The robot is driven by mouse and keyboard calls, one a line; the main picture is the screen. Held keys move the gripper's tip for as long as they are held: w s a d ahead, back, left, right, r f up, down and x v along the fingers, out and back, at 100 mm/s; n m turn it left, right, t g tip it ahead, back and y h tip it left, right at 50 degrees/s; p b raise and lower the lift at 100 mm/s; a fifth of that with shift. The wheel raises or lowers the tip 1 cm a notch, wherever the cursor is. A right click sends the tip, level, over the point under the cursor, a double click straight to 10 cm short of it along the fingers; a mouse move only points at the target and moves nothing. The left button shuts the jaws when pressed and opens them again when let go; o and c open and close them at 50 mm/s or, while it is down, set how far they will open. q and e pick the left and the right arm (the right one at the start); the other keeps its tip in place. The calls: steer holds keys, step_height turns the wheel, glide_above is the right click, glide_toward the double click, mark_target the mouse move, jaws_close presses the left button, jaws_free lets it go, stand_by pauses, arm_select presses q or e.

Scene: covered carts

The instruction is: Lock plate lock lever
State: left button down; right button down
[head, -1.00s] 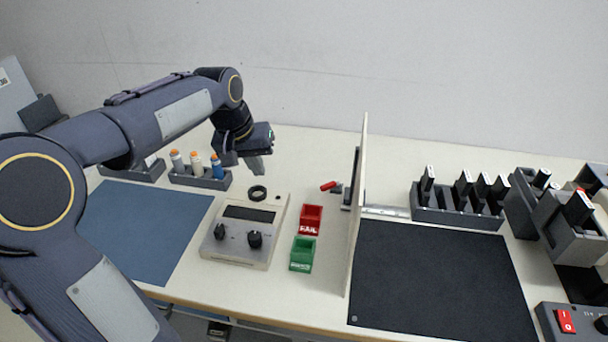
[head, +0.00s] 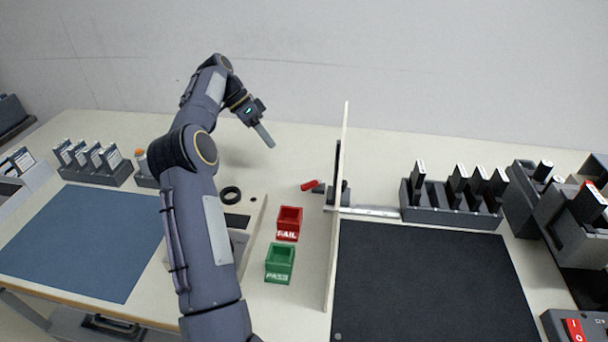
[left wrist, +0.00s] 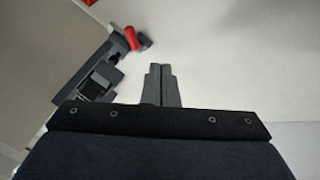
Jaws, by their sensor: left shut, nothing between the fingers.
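The lock lever with a red grip (head: 309,186) lies low at the left face of the upright divider plate (head: 337,230). Its dark mount (head: 338,194) sits at the plate, partly hidden behind it. In the left wrist view, the red grip (left wrist: 132,38) is just left of and beyond my fingertips, with the dark mount (left wrist: 88,80) to its lower left. My left gripper (head: 270,143) is shut and empty, above the table, behind and to the left of the lever, not touching it. My right gripper does not show.
The red FAIL bin (head: 289,222) and green PASS bin (head: 280,263) stand in front of the lever. A black ring (head: 230,195) lies left of them. A metal rail (head: 370,211) runs right from the plate towards a dark rack (head: 450,213). Table around the lever's left is clear.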

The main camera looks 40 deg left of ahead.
mark_target(312, 185)
arm_select(q)
steer(key=b+x, duration=0.1)
steer(key=x, duration=0.9)
steer(key=shift+r, duration=0.1)
steer(key=d, duration=0.1)
steer(key=s+d, duration=0.1)
steer(key=d, duration=0.1)
steer(key=shift+s, duration=0.1)
steer(key=shift+s+d, duration=0.15)
steer(key=shift+d, duration=0.3)
steer(key=shift+s+n, duration=0.15)
steer(key=shift+n, duration=0.25)
